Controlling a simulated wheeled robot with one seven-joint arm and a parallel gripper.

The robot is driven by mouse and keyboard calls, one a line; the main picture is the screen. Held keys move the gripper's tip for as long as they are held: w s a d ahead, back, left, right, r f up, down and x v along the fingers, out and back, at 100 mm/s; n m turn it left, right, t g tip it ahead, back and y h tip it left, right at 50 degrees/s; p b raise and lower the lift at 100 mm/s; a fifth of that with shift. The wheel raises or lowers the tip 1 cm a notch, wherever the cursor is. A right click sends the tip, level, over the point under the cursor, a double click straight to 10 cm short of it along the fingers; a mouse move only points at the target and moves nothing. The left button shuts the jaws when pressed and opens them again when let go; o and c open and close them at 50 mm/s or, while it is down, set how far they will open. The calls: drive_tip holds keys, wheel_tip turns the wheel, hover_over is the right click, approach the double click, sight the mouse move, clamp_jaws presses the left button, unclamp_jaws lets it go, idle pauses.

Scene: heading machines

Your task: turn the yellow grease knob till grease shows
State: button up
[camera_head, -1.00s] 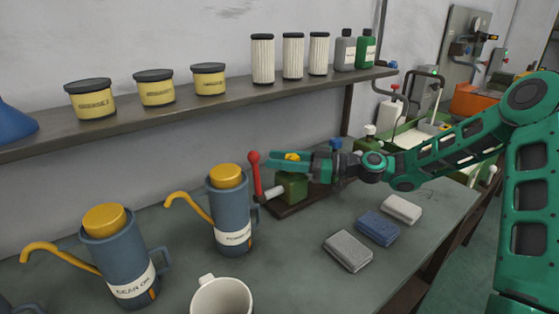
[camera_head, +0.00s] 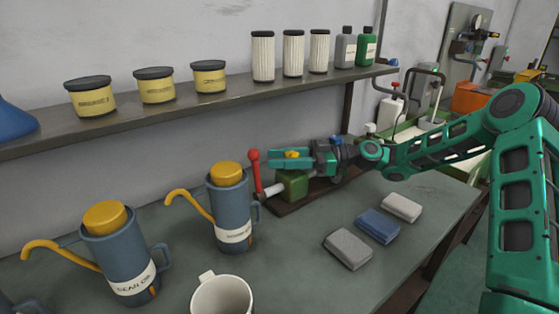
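The yellow grease knob (camera_head: 292,154) shows at my gripper (camera_head: 288,156), above a green block (camera_head: 291,183) on a dark base board (camera_head: 316,191). My green gripper reaches in from the right with its fingers about level, one on the far side and one on the near side of the knob. Whether the fingers press on the knob cannot be told. A red-handled lever (camera_head: 255,171) stands just left of the fingertips. No grease can be made out; the fingers hide part of the block's top.
Two blue oil cans with yellow lids, one nearer (camera_head: 120,260) and one beside the block (camera_head: 229,212), stand at left. A white mug (camera_head: 222,296) is in front. Folded cloths (camera_head: 377,226) lie at right. A shelf (camera_head: 190,104) with tins and filters runs behind.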

drive_tip(key=shift+o, duration=1.4)
drive_tip(key=shift+w, duration=0.15)
drive_tip(key=d, duration=1.1)
drive_tip(key=shift+f, duration=0.1)
